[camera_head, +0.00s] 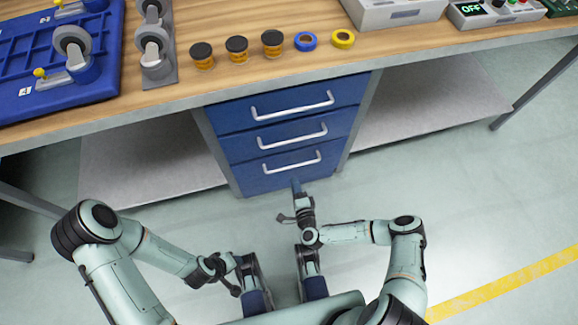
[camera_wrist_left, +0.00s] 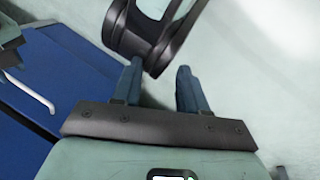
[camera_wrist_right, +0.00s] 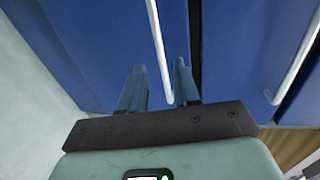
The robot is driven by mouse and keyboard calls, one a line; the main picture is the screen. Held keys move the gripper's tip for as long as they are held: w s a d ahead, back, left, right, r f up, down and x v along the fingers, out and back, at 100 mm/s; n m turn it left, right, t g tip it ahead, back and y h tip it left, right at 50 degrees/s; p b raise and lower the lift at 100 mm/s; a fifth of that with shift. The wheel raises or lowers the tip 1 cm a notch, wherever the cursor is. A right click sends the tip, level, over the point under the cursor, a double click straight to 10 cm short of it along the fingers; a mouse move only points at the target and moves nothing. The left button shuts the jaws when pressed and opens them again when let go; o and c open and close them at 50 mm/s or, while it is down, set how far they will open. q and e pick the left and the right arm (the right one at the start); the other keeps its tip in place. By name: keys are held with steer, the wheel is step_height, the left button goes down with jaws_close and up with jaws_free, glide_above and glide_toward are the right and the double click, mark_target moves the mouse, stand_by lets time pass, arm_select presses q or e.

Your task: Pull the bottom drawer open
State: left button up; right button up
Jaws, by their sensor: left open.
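The blue cabinet under the table has three drawers, all looking shut in the head view. The bottom drawer (camera_head: 275,178) has a white bar handle (camera_head: 291,163). My right gripper (camera_head: 296,184) is just in front of that drawer, below its handle. In the right wrist view its fingers (camera_wrist_right: 160,80) are apart, with the bottom handle (camera_wrist_right: 156,35) showing between them; contact cannot be told. My left gripper (camera_head: 240,262) is low, left of the right one and away from the cabinet. In the left wrist view its fingers (camera_wrist_left: 158,85) are apart with nothing between them.
The middle handle (camera_head: 292,136) and top handle (camera_head: 293,105) are above. The wooden tabletop (camera_head: 215,82) overhangs the cabinet and carries jars, rolls and blue trays. Grey shelves (camera_head: 430,110) flank the cabinet. The floor in front is clear.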

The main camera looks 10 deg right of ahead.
mark_target(289, 167)
arm_select(q)
steer(key=shift+t+y, duration=0.3)
steer(key=shift+t, duration=0.3)
steer(key=shift+w+a+f+b, duration=0.4)
steer(key=shift+w+f, duration=0.1)
steer(key=shift+w, duration=0.2)
steer(key=shift+w+a+f+b, duration=0.35)
steer(key=shift+w+f, duration=0.1)
steer(key=shift+w, duration=0.2)
steer(key=shift+w+a+f+b, duration=0.3)
steer(key=shift+w+f+b, duration=0.15)
steer(key=shift+w, duration=0.25)
arm_select(e)
steer(key=shift+w+a+f, duration=0.1)
steer(key=shift+w+f, duration=0.2)
steer(key=shift+w, duration=1.25)
steer(key=shift+w+f, duration=0.35)
steer(key=shift+w, duration=1.2)
steer(key=shift+w+a+f, duration=0.1)
steer(key=shift+w+f, duration=0.2)
steer(key=shift+w, duration=1.25)
jaws_close()
